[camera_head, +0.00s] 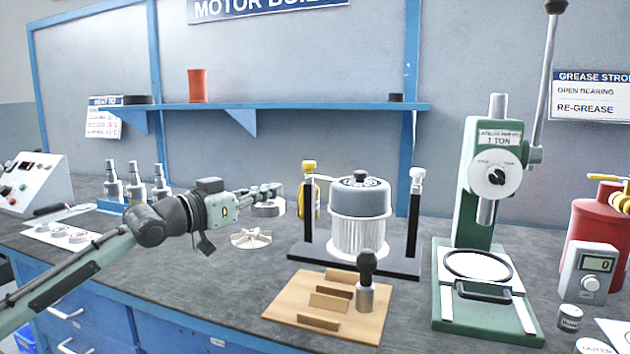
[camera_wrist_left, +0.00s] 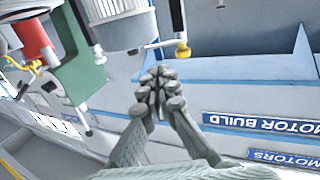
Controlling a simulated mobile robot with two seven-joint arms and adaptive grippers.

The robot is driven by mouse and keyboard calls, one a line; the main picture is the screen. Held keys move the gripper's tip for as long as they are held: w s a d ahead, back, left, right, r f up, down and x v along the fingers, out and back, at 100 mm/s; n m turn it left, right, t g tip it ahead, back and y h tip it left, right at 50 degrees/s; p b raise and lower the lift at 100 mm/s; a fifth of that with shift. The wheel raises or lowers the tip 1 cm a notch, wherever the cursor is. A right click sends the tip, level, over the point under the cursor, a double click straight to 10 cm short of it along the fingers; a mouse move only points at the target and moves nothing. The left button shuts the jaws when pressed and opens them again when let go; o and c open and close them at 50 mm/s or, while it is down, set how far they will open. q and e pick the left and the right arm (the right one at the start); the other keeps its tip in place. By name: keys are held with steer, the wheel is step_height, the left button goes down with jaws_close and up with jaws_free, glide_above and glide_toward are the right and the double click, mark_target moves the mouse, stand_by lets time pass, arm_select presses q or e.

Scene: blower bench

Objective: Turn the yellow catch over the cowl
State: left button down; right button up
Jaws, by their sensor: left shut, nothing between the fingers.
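The yellow catch (camera_head: 309,167) is on top of the left black post, left of the cowl. In the left wrist view its yellow end (camera_wrist_left: 183,50) shows beyond my fingertips. A thin pale bar runs from it toward the cowl; I cannot tell whether it lies over the rim. The dark grey cowl (camera_head: 360,198) sits on a white ribbed cylinder between two posts. My left gripper (camera_head: 280,189) is shut and empty, left of and slightly below the catch, apart from it. Its fingertips (camera_wrist_left: 160,80) are together in the wrist view. My right gripper is not in view.
A white-topped catch (camera_head: 417,174) tops the right post. A wooden block holder (camera_head: 325,305) and dark-knobbed tool (camera_head: 366,285) stand in front. A green press (camera_head: 480,220) is at right. A white fan wheel (camera_head: 250,238) lies below my gripper. A blue shelf (camera_head: 280,106) is behind.

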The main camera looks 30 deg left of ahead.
arm_select(q)
glide_toward(321, 178)
steer(key=shift+w+d+p, duration=0.25)
steer(key=shift+w+p, duration=0.3)
steer(key=shift+w, duration=1.15)
steer(key=shift+w+d+p, duration=0.2)
steer(key=shift+w+p, duration=0.3)
steer(key=shift+w, duration=1.2)
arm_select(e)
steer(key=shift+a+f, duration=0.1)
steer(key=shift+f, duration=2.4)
